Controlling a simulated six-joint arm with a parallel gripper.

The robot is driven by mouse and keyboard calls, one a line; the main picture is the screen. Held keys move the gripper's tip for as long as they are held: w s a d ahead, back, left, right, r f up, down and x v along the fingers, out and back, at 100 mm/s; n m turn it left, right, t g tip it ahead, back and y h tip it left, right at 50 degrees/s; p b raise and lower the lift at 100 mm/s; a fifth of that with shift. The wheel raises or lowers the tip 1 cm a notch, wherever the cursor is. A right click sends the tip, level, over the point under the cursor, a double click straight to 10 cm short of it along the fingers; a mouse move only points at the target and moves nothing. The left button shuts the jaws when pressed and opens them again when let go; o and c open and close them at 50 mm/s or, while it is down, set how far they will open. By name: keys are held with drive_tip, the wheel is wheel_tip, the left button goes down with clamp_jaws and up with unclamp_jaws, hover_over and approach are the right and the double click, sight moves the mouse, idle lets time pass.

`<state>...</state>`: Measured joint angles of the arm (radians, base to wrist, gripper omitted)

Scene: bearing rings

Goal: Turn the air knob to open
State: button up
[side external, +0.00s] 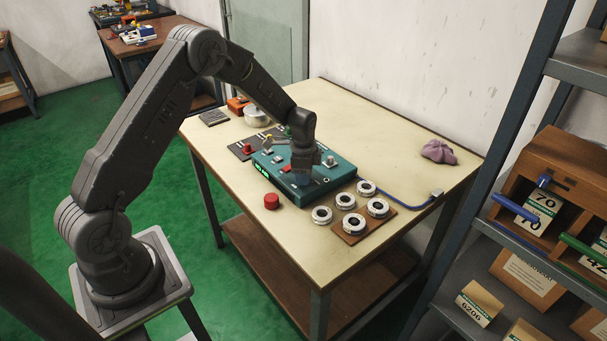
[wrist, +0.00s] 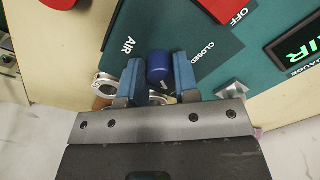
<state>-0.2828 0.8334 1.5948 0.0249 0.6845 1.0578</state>
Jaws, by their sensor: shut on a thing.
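The air knob (wrist: 158,66) is a blue cylinder with a pale mark on its side. In the wrist view it stands between my two blue fingers, beside the words AIR and CLOSED. My gripper (wrist: 158,78) is shut on it. The knob belongs to a teal control box (side external: 332,182) with a lit green display, on the pale table. In the side view my gripper (side external: 303,179) comes down from above onto the box's front half and hides the knob. I cannot tell how far the knob is turned.
A red cylinder (side external: 271,202) stands left of the box. Several white-and-dark rings lie on and around a brown tray (side external: 346,237) at the front right. A blue cable (side external: 397,205) runs right. A purple cloth (side external: 438,153) lies far right, with bare table around it.

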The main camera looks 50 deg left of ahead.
drive_tip(key=shift+m, duration=1)
drive_tip(key=o, duration=0.9)
drive_tip(key=shift+r, duration=0.1)
drive_tip(key=r, duration=1.3)
drive_tip(key=shift+s+d+r, duration=0.15)
drive_tip(key=shift+s+r, duration=0.05)
drive_tip(key=shift+r, duration=0.15)
